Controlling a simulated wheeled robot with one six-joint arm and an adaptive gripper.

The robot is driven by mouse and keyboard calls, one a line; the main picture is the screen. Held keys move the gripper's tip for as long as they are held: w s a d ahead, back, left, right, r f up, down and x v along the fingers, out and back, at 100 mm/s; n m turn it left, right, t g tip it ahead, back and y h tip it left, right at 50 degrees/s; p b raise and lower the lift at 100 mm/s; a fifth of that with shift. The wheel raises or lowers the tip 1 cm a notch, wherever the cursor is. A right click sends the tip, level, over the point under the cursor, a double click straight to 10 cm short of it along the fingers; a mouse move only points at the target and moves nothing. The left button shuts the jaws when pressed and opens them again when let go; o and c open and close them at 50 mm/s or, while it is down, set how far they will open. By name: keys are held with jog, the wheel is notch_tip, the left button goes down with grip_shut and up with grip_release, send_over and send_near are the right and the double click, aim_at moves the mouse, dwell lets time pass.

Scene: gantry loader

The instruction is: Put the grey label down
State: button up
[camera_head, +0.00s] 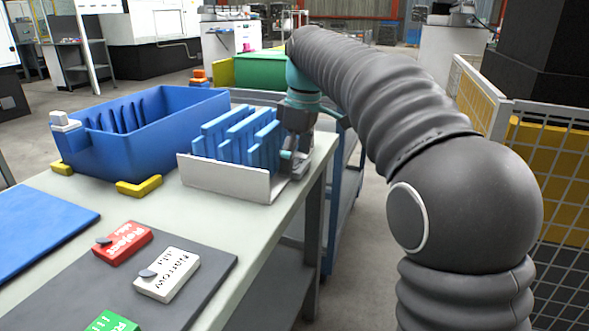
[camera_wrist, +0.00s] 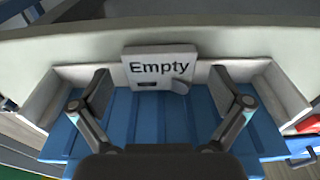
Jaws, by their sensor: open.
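A light grey label (camera_wrist: 160,68) reading "Empty" shows in the wrist view, with its text upright in the picture. It lies at the edge of the white holder (camera_head: 225,181) with blue upright dividers. I cannot tell whether it rests on the holder's edge or on the table beyond. My gripper (camera_wrist: 160,88) is open, with one finger on each side of the label and a gap to both. In the head view my gripper (camera_head: 291,160) is at the right end of the holder; the grey label is hidden there.
A blue bin (camera_head: 165,142) stands left of the holder on the pale table (camera_head: 140,205). Yellow corner pieces (camera_head: 139,186) sit by it. A dark mat (camera_head: 85,275) carries a red label (camera_head: 123,243), a white "Narrow" label (camera_head: 167,274) and a green label (camera_head: 113,321). A wire fence (camera_head: 560,190) stands right.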

jog(key=c, duration=1.2)
